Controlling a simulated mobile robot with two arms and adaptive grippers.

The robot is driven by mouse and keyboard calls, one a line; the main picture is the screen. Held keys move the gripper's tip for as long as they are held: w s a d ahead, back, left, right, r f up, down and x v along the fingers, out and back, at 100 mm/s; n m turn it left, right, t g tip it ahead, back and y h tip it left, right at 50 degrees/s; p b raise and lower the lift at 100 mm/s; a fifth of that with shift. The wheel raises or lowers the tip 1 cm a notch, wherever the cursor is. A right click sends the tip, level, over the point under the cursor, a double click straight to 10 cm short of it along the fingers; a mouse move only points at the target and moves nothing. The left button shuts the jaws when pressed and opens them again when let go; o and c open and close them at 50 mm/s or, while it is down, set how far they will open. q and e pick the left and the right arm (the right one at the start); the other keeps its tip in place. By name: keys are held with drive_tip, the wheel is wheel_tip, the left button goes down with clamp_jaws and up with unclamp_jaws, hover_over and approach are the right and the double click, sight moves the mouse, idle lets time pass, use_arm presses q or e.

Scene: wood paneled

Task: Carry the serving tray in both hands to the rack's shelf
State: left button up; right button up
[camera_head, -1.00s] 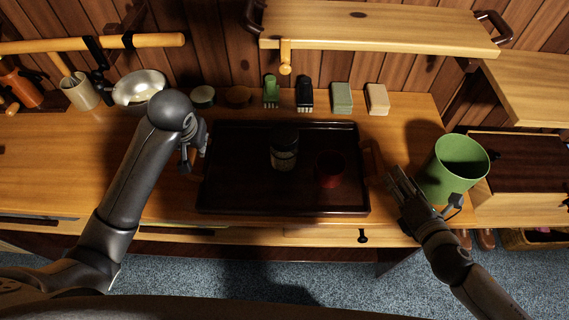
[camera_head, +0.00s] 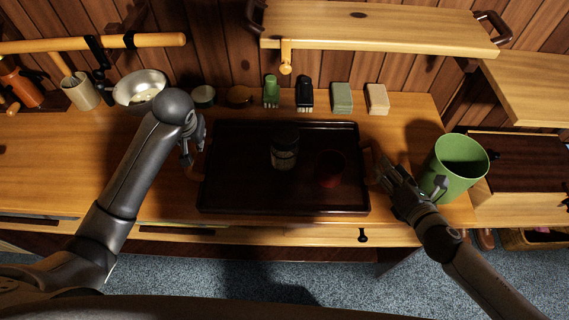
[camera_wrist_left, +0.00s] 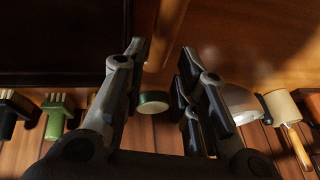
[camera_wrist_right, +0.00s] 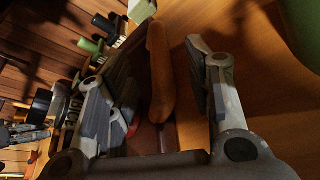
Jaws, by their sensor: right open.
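The dark serving tray (camera_head: 235,185) lies flat on the wooden counter, with a jar (camera_head: 284,158) and a red cup (camera_head: 330,170) on it. My left gripper (camera_head: 192,152) is at the tray's left handle (camera_head: 192,171); in the left wrist view its fingers (camera_wrist_left: 163,60) are apart, with that wooden handle (camera_wrist_left: 164,35) just beyond and between the tips. My right gripper (camera_head: 388,180) is open at the right handle (camera_head: 368,166); in the right wrist view this handle (camera_wrist_right: 160,75) lies between the spread fingers (camera_wrist_right: 158,62).
A green bin (camera_head: 460,165) stands close to my right gripper. A metal bowl (camera_head: 138,88), brushes (camera_head: 304,94) and sponges (camera_head: 341,97) line the counter's back. A wooden shelf (camera_head: 380,27) hangs above; another shelf (camera_head: 530,90) is at right.

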sight(380, 156)
use_arm(q)
drive_tip(key=x, duration=0.6)
drive_tip(key=shift+w+f, duration=0.1)
drive_tip(key=shift+f, duration=0.15)
use_arm(e)
drive_tip(key=x, duration=0.6)
drive_tip(key=shift+w, duration=0.25)
use_arm(q)
drive_tip(key=c, duration=0.5)
use_arm(e)
drive_tip(key=c, duration=0.5)
use_arm(q)
clamp_jaws()
use_arm(e)
clamp_jaws()
use_arm(q)
drive_tip(key=shift+w+a+r, duration=0.1)
drive_tip(key=shift+r, duration=0.1)
use_arm(e)
drive_tip(key=shift+w+r, duration=0.1)
drive_tip(key=shift+r, duration=0.05)
